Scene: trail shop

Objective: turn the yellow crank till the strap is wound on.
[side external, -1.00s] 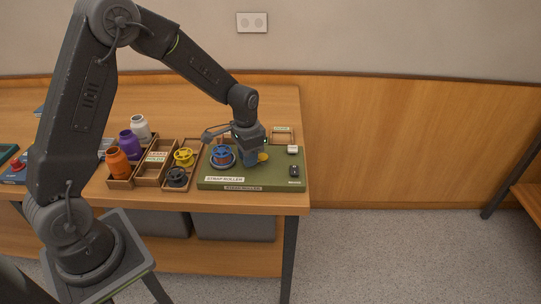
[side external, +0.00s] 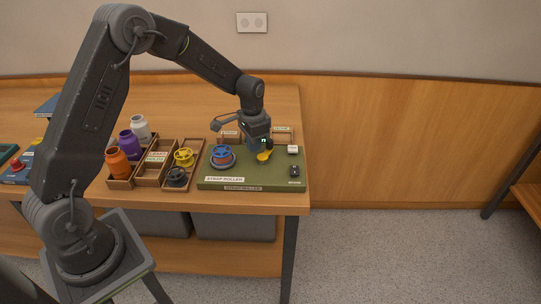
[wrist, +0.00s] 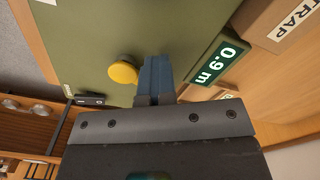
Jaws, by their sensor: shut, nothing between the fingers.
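The yellow crank (side external: 263,157) sits on the green strap-roller board (side external: 210,184); its round knob (wrist: 123,73) shows in the wrist view. My gripper (side external: 268,147) is just above and behind the crank in the side view. The crank's arm is mostly hidden, and I cannot tell how much strap is wound.
A white block (side external: 293,149) and a small black part (side external: 294,170) are at the board's right side. A wooden tray with a yellow spool (side external: 184,157) and a black spool (side external: 177,177) stands left. Orange (side external: 118,162), purple (side external: 130,143) and white (side external: 140,127) bottles stand farther left.

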